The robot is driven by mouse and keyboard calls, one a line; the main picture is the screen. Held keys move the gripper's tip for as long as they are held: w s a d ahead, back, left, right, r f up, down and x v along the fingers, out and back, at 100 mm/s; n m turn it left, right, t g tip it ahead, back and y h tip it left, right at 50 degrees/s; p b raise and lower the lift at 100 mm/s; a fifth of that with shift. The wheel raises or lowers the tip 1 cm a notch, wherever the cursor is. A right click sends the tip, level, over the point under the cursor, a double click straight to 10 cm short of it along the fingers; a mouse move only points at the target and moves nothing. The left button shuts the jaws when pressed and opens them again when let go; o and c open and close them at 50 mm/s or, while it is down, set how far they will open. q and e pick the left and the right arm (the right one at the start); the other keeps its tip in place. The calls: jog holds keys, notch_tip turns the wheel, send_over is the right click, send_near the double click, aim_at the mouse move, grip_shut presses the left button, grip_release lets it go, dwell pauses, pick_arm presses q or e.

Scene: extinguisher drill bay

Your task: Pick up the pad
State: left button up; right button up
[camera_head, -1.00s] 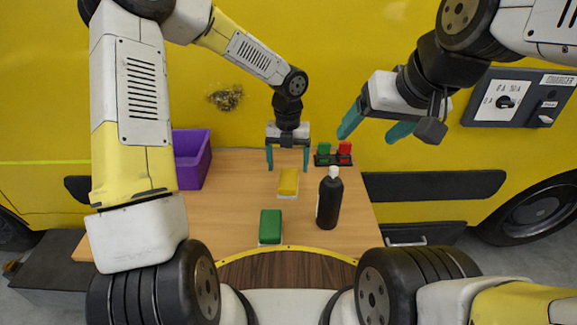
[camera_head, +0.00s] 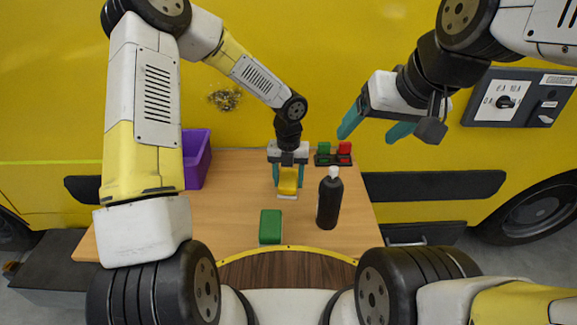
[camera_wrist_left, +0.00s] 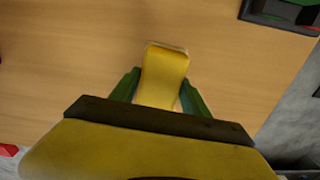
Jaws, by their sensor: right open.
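A yellow pad (camera_head: 288,182) with a pale underside lies toward the back of the table. My left gripper (camera_head: 288,184) is over it, with one finger on each side. The left wrist view shows the yellow pad (camera_wrist_left: 163,75) between the green fingers (camera_wrist_left: 161,88), which sit against its sides. I cannot tell whether it is clear of the table. A green pad (camera_head: 270,226) with a pale base lies nearer the front, apart from the gripper. My right gripper (camera_head: 371,130) is open and empty, raised at the right.
A black bottle (camera_head: 329,203) with a white cap stands upright just right of the pads. A black holder (camera_head: 334,160) with a green and a red block is at the back edge. A purple bin (camera_head: 197,160) is at the left. The wooden table (camera_head: 225,215) has free room at left.

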aim_at(288, 177)
pick_arm(q)
jog(key=shift+c, duration=1)
notch_tip(288, 177, up, 10)
